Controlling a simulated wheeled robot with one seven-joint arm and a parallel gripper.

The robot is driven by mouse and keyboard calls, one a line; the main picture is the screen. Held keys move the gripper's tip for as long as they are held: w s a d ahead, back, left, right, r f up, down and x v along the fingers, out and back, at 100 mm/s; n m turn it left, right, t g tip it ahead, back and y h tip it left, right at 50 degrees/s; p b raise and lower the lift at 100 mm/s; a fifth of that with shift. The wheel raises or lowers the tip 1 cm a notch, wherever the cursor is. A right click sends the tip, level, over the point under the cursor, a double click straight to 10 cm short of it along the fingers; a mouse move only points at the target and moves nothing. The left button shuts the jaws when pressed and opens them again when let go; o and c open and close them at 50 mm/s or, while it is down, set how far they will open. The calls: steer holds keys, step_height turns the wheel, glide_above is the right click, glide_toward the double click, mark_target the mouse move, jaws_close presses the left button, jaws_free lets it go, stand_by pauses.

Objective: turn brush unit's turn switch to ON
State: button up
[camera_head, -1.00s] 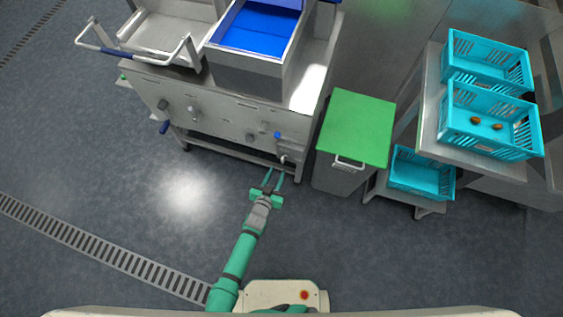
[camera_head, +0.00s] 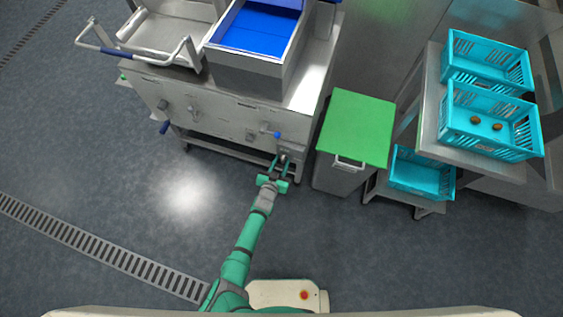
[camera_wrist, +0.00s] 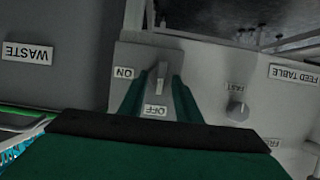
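The turn switch (camera_wrist: 161,79) shows in the wrist view as a grey handle on a grey plate, with an ON label (camera_wrist: 123,72) to its left and an OFF label (camera_wrist: 155,111) below it, both upside down. The handle lies roughly along the line towards OFF. My gripper (camera_wrist: 158,88) is open, with one green finger on each side of the handle; contact cannot be told. In the head view my gripper (camera_head: 280,163) is at the lower right of the machine's front panel and largely hides the switch.
In the wrist view a FAST knob (camera_wrist: 237,108) is to the right and a WASTE label (camera_wrist: 27,52) to the left. In the head view a green-lidded bin (camera_head: 356,128) stands right of the machine, near my gripper. Turquoise crates (camera_head: 484,145) are further right.

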stand_by(0.3)
jaws_close()
